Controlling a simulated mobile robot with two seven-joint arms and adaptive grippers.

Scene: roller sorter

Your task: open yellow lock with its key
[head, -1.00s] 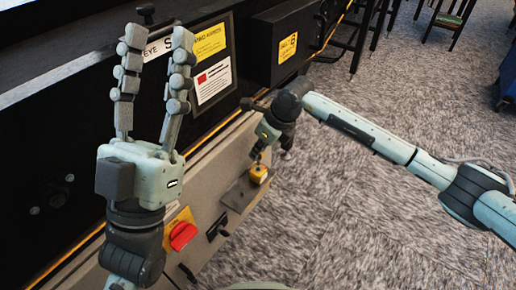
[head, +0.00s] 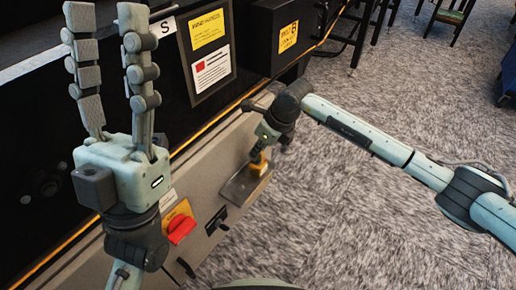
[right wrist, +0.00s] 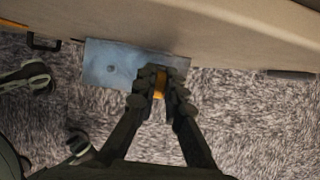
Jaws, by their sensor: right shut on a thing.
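The small yellow lock (head: 258,165) sits at a grey metal plate (head: 240,188) on the pale ledge along the machine's front. In the right wrist view the yellow piece (right wrist: 160,88) is between my right fingertips, in front of the plate (right wrist: 110,65). My right gripper (head: 264,146) is shut on it, reaching down from above. The fingers cover much of it, and I cannot make out a separate key. My left gripper (head: 108,25) is open and empty, fingers pointing up, at the left in front of the dark machine.
A red knob on a yellow plate (head: 181,228) and a black handle (head: 216,222) are on the ledge left of the lock. Signs (head: 210,50) are on the dark machine. Carpet (head: 370,215) to the right is clear; a chair (head: 450,20) stands far back.

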